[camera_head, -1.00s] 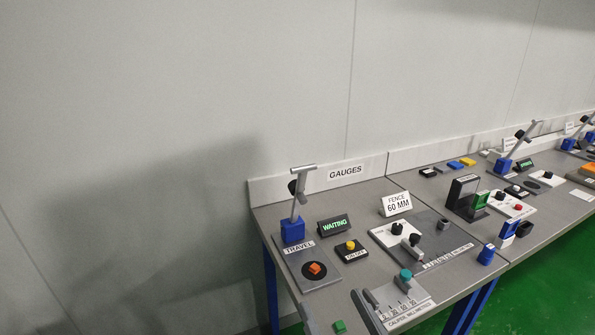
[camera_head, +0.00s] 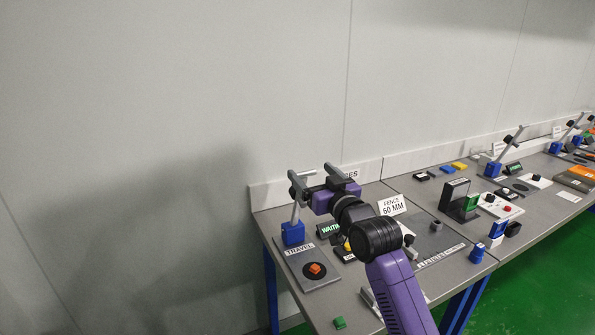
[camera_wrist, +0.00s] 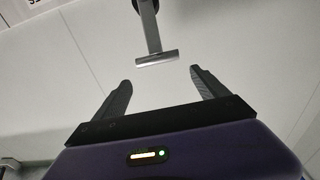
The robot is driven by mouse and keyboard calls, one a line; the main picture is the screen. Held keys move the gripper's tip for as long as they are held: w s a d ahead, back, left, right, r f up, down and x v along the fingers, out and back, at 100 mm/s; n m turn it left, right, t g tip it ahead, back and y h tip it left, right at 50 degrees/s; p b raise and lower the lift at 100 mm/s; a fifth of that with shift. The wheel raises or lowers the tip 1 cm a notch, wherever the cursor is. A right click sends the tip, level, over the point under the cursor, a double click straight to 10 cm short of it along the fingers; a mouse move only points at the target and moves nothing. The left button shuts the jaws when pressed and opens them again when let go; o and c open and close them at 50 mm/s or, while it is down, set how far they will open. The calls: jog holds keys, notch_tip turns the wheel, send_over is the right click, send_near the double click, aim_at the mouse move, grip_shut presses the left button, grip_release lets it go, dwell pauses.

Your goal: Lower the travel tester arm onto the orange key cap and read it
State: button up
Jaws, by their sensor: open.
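The travel tester (camera_head: 293,232) has a blue block and a raised grey arm with a crossbar handle (camera_head: 302,174) at its top. The orange key cap (camera_head: 314,268) sits on a dark round spot on the plate marked TRAVEL, below the raised arm. My gripper (camera_head: 316,184) is open beside the upper part of the tester arm. In the wrist view the crossbar handle (camera_wrist: 157,58) lies just beyond and between the two spread fingertips of my gripper (camera_wrist: 162,75), not visibly gripped. The waiting display (camera_head: 328,229) is partly hidden by my arm.
A small green cube (camera_head: 339,322) lies at the bench front. A black frame with a green part (camera_head: 459,200) and a blue piece (camera_head: 477,254) stand further right. The wall is close behind the bench.

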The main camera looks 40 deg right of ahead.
aim_at(303, 172)
jog(key=shift+a+f+g, duration=0.1)
jog(key=shift+f+g, duration=0.2)
jog(key=shift+f, duration=0.55)
jog(key=shift+w+f, duration=0.15)
jog(key=shift+w, duration=0.05)
jog(key=shift+p+x, duration=0.85)
jog(key=shift+x, duration=2.9)
jog(key=shift+f, duration=0.1)
jog(key=shift+c, duration=0.4)
grip_shut()
